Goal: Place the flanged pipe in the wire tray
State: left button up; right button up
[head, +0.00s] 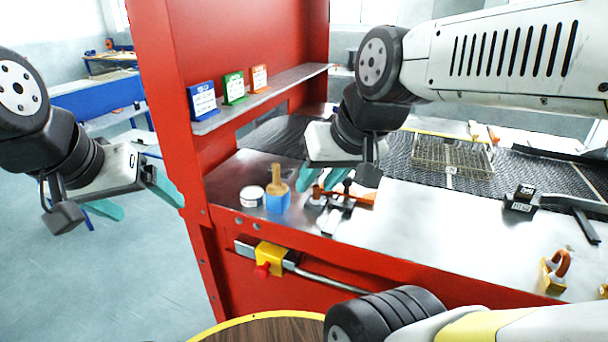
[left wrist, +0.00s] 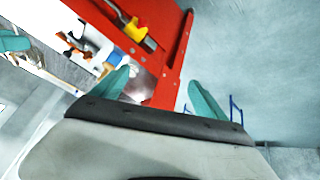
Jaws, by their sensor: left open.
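A curved reddish-brown pipe piece with yellow flange-like ends (head: 555,272) is at the right front of the metal bench; I take it for the flanged pipe, though its shape is not fully clear. The wire tray (head: 452,172) is an open wire basket on the dark mesh belt at the back. My left gripper (head: 138,198) is open and empty, off the bench's left end; its teal fingers also show in the left wrist view (left wrist: 162,98). My right gripper (head: 345,166) is over the bench, with teal fingers apart, left of the tray and far from the pipe.
A white tin (head: 252,196), a blue cup with a brush (head: 277,200) and a black-and-orange fixture (head: 345,200) stand at the bench's left. A black clamp-like item (head: 522,198) is right of centre. A red post (head: 165,100) and shelf (head: 265,96) rise between my arms.

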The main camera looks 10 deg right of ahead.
aim_at(450, 167)
jog(key=i+j+z, duration=0.2)
jog(key=i+j, duration=0.25)
jog(key=j, duration=0.15)
jog(key=z, duration=1.55)
